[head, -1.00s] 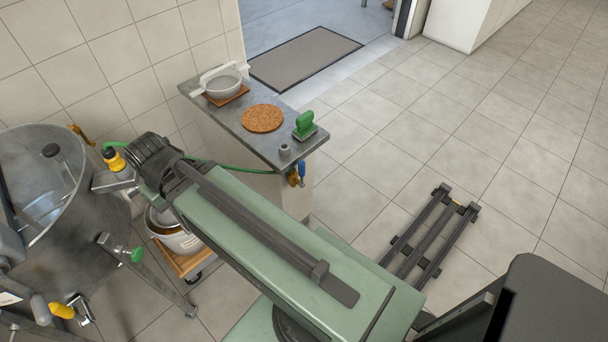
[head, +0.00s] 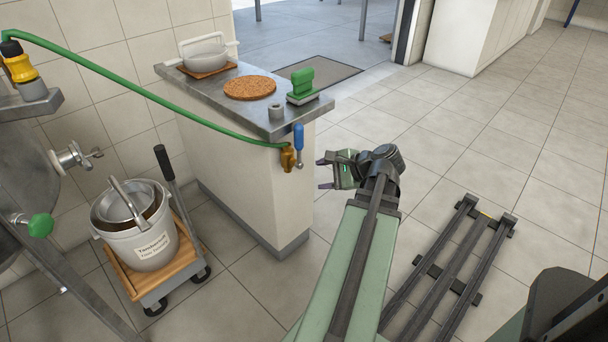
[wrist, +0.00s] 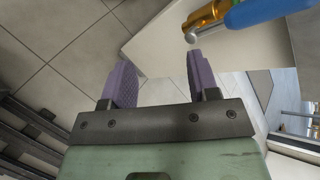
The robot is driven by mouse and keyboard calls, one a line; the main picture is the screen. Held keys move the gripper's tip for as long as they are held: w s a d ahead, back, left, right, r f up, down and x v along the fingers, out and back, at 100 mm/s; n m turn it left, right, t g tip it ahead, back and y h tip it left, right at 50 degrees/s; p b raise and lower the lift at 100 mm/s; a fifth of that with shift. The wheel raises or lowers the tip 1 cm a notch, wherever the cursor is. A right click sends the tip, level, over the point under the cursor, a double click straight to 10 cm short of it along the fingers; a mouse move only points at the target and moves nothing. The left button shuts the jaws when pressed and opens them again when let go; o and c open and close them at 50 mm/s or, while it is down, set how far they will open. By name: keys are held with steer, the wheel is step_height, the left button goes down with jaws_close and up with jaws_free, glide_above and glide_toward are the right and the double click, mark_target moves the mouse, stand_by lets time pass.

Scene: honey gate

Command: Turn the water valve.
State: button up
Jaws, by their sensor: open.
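The water valve is a brass tap body (head: 288,157) with a blue lever handle (head: 298,138), on the end face of the counter below its top edge. The green hose (head: 150,98) runs to it. In the wrist view the blue handle (wrist: 265,12) and brass body (wrist: 207,14) show at the top right, beyond the fingertips. My gripper (head: 322,173) is right of the valve and slightly lower, apart from it. Its two purple fingers (wrist: 160,70) are open with nothing between them.
A bucket (head: 140,235) on a wheeled dolly (head: 185,255) stands left of the counter. Floor right of the counter is clear up to the dark rails (head: 450,250).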

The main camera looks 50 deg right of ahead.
steer(key=s+d+m+t+b, duration=0.2)
steer(key=d+m+t, duration=0.1)
steer(key=m, duration=0.1)
steer(key=m+t+h+p, duration=0.15)
steer(key=m+t, duration=0.25)
steer(key=m, duration=0.4)
glide_toward(299, 147)
step_height(299, 147, up, 4)
steer(key=s+d, duration=0.2)
steer(key=w+a, duration=0.1)
steer(key=w, duration=1)
steer(key=shift+f, duration=0.2)
steer(key=shift+w+a, duration=0.1)
steer(key=shift+c, duration=0.3)
jaws_close()
